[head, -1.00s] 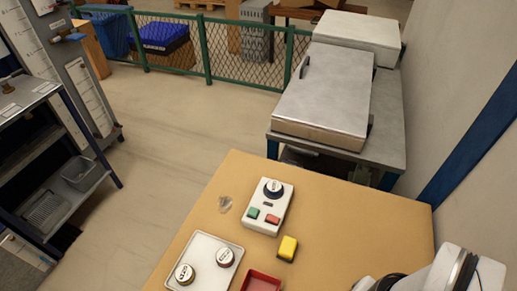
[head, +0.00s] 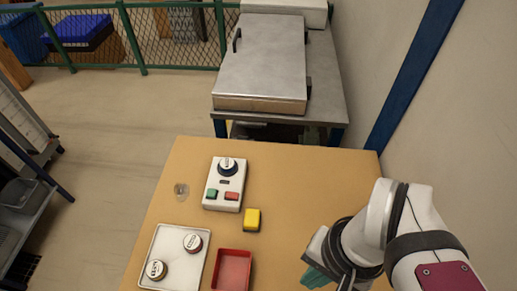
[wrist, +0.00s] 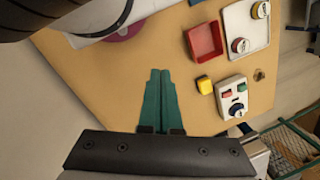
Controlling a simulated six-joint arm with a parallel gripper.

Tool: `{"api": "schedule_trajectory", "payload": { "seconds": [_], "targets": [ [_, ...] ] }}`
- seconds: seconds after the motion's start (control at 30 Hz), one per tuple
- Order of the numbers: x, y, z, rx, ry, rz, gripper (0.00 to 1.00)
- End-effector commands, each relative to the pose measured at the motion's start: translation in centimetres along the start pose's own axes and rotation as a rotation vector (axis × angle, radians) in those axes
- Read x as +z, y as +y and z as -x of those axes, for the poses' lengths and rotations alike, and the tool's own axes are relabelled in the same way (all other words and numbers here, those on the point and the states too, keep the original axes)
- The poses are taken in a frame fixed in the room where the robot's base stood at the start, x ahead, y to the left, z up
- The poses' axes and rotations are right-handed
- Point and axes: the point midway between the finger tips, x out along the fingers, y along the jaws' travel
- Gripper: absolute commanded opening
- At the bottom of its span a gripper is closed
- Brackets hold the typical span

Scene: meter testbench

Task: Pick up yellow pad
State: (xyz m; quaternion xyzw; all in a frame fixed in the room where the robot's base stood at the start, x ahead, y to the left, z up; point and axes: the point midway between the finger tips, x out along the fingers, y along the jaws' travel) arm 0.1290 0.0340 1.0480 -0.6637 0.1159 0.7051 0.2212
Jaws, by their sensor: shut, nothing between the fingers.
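The yellow pad (head: 252,220) is a small yellow block on the tan table, just right of the white control box and above the red tray. It also shows in the wrist view (wrist: 204,85), to the right of my fingers. My gripper (head: 316,278) is at the lower right of the head view, apart from the pad and to its lower right. In the wrist view its two green fingers (wrist: 161,75) lie together with nothing between them.
The white control box (head: 225,184) has a dark knob and green and red buttons. A red tray (head: 217,270) and a white tray (head: 153,262) with two round meters stand at the front. A small clear object (head: 181,190) lies left of the box. The table's right side is clear.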

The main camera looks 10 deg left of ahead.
Motion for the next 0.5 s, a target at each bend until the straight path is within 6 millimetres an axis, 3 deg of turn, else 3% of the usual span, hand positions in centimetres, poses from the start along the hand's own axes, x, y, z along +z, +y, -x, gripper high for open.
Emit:
{"api": "schedule_trajectory", "payload": {
  "seconds": [0.2,0.5],
  "targets": [
    [0.0,0.0,0.0,0.0,0.0,0.0,0.0],
    [0.0,0.0,0.0,0.0,0.0,0.0,0.54]
  ]
}}
